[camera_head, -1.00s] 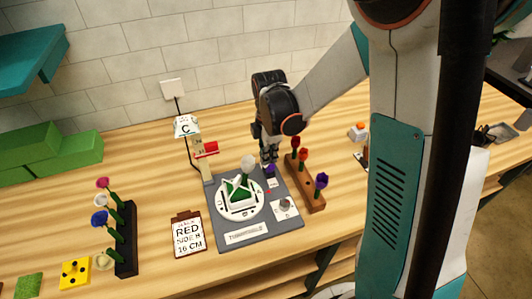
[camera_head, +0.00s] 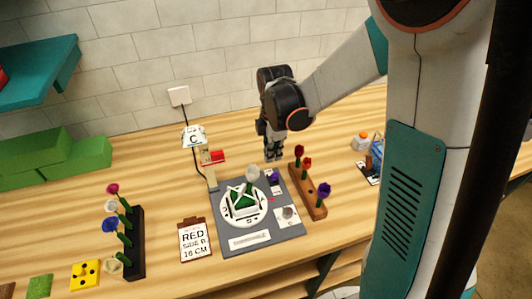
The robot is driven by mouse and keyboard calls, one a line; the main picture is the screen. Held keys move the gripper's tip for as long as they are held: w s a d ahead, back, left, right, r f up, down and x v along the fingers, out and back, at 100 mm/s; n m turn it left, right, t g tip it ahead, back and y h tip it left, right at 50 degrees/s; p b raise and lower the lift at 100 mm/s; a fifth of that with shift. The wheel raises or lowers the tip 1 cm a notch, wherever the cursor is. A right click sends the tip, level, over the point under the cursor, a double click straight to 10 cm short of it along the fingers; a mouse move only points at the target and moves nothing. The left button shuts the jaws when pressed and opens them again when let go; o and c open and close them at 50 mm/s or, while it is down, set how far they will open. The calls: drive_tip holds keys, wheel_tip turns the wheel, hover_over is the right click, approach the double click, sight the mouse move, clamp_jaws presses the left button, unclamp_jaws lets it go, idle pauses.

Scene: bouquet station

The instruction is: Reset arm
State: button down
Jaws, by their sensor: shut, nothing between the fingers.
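My gripper (camera_head: 273,152) points down above the back edge of the grey turntable station. It is shut, with nothing held. The grey turntable base (camera_head: 233,249) carries a round white turntable (camera_head: 230,218) with a green and white holder (camera_head: 243,201) on it. A white flower (camera_head: 252,173) and a purple flower (camera_head: 273,176) show near the station's back, just below my gripper. Whether they are fixed in the holder is hard to tell. My forearm reaches in from the upper right.
A wooden rack (camera_head: 313,201) with red and purple flowers stands right of the station. A dark rack (camera_head: 136,250) with several flowers stands left. A clipboard (camera_head: 194,240) reads RED, SIDE B, 16 CM. A lamp (camera_head: 194,137) stands behind. Green blocks (camera_head: 60,155) sit back left.

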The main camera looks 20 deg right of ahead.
drive_tip(key=shift+r, duration=0.1)
drive_tip(key=s+r+m+t+b, duration=0.3)
drive_tip(key=s+r+m, duration=0.1)
drive_tip(key=s+m, duration=0.4)
drive_tip(key=s+r+m+t+b, duration=0.4)
drive_tip(key=s+m, duration=0.4)
drive_tip(key=m, duration=0.2)
drive_tip(key=shift+s+r, duration=0.35)
drive_tip(key=shift+s, duration=0.05)
